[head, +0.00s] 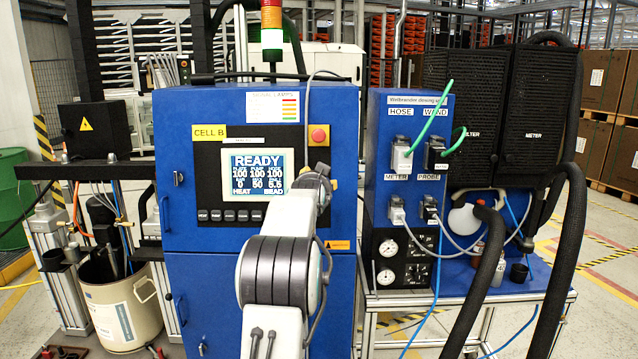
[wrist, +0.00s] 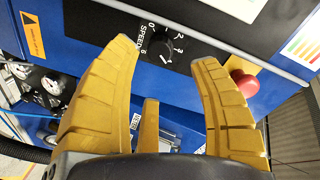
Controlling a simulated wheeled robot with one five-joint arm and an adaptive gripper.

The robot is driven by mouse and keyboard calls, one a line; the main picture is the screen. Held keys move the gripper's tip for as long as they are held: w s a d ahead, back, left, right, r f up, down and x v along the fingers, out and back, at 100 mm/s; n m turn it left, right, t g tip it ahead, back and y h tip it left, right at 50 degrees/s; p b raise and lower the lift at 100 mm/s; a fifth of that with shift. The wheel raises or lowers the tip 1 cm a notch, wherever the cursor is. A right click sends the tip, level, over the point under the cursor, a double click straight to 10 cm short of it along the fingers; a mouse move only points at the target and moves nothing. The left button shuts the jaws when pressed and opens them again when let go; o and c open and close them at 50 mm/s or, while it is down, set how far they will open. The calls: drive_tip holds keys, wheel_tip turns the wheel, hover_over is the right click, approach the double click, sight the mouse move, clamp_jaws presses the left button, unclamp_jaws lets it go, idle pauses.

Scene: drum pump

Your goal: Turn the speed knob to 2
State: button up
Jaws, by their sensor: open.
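The speed knob (wrist: 161,48) is a small black knob on a black panel with white numbers and the word SPEED. It shows in the wrist view near the top, between my fingertips in the picture. Its pointer is too small to read with certainty. My gripper (wrist: 164,52) is open, with two yellow ribbed fingers on either side of the knob in the picture; nothing is held between them. I cannot tell how far the tips are from the panel. In the head view my arm hides the knob.
The blue cabinet (head: 190,290) carries a READY screen (head: 258,174) and a red stop button (head: 319,135); the red button also shows right of my right finger in the wrist view (wrist: 245,84). A hose station (head: 412,110) stands right. Thick black hoses (head: 572,230) hang at the right.

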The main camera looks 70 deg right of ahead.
drive_tip(key=shift+p+x, duration=2.15)
drive_tip(key=shift+x, duration=1.25)
drive_tip(key=shift+o, duration=0.3)
clamp_jaws()
